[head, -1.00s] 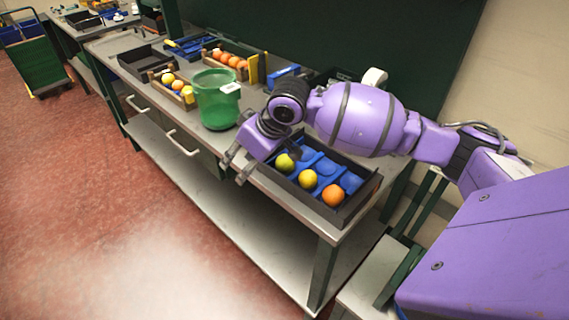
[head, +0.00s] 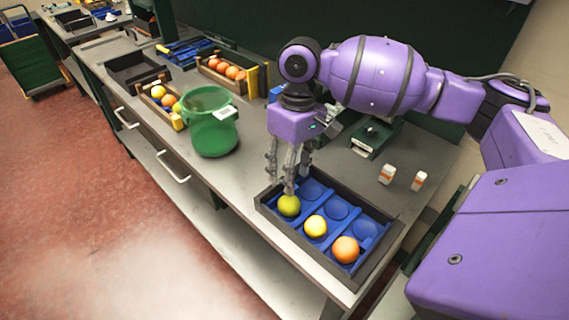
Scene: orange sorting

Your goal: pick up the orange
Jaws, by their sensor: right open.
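The orange (head: 346,250) sits in the front right compartment of a black tray (head: 279,222) with a blue insert. A yellow fruit (head: 315,226) and a yellow-green fruit (head: 289,206) sit to its left in the same front row. My right gripper (head: 286,184) points down over the tray's left end, its fingers just above and behind the yellow-green fruit. It is open, and I see nothing held in it. Whether the fingertips touch that fruit, I cannot tell. My left gripper is not in view.
A green bucket (head: 212,137) stands left of the tray. Further left are a wooden crate (head: 160,104) and another with several oranges (head: 227,71), plus an empty black tray (head: 138,68). Two small white-and-orange bottles (head: 387,174) stand behind the tray.

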